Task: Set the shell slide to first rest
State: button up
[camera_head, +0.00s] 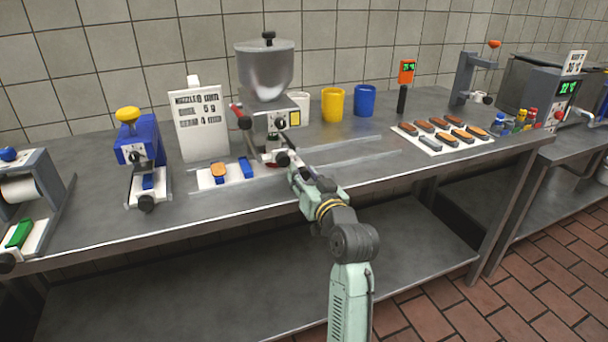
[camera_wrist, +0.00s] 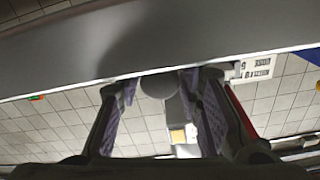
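The shell slide (camera_head: 234,179) is a white carriage on long metal rails, left of and beneath the front of the hopper machine (camera_head: 266,72). A brown shell (camera_head: 219,170) sits on it beside blue blocks (camera_head: 246,167). My gripper (camera_head: 283,160) is just right of the carriage, in front of the machine's base. In the wrist view its two fingers (camera_wrist: 158,95) are apart, with a round grey knob (camera_wrist: 158,86) showing between them. I cannot tell whether the fingers touch the knob. The contact area is partly hidden by my gripper in the head view.
A printed white sign (camera_head: 201,122) and a blue device with a yellow knob (camera_head: 139,142) stand to the left. Yellow (camera_head: 333,104) and blue (camera_head: 365,100) cups stand behind. A tray of brown shells (camera_head: 406,129) lies to the right. The rails' right part (camera_head: 365,158) is clear.

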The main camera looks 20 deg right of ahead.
aim_at(357, 174)
grip_shut()
dwell(0.3)
jog(key=shift+d, duration=0.1)
jog(key=d+b, duration=0.1)
jog(key=d, duration=0.3)
jog(key=d+b, duration=0.2)
jog(key=d, duration=0.3)
jog(key=d+b, duration=0.2)
jog(key=d, duration=0.3)
jog(key=shift+w+d, duration=0.15)
jog(key=shift+w, duration=0.1)
jog(key=shift+o, duration=0.6)
grip_release()
